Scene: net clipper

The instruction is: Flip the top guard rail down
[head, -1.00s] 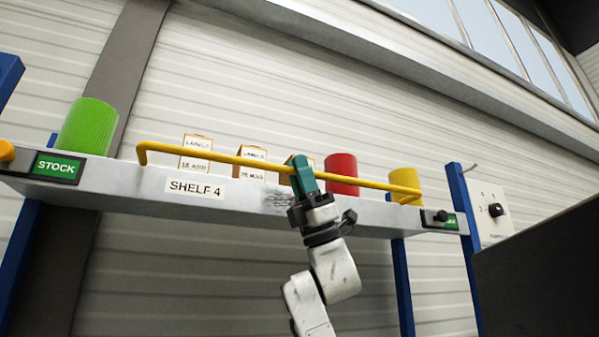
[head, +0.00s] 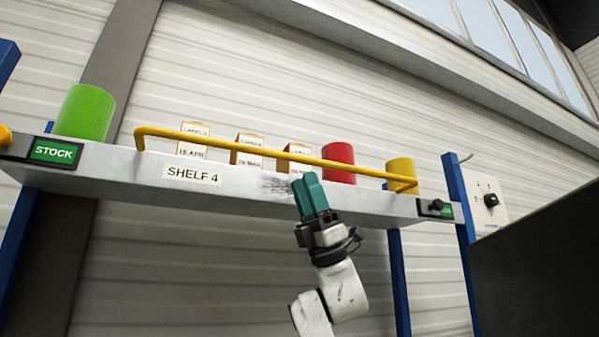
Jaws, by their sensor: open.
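The yellow guard rail (head: 240,146) runs along the front of the shelf (head: 120,165) marked "SHELF 4". It stands raised above the shelf's front edge, with a bent end at left and right. My gripper (head: 309,181), with teal fingers, points up in front of the shelf's front face, right of the middle. Its tips are a little below the rail and apart from it in the picture. The jaws are open and empty. The gap between the fingers is hard to see from this angle.
A dark panel (head: 535,275) fills the lower right. Blue posts (head: 399,270) support the shelf.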

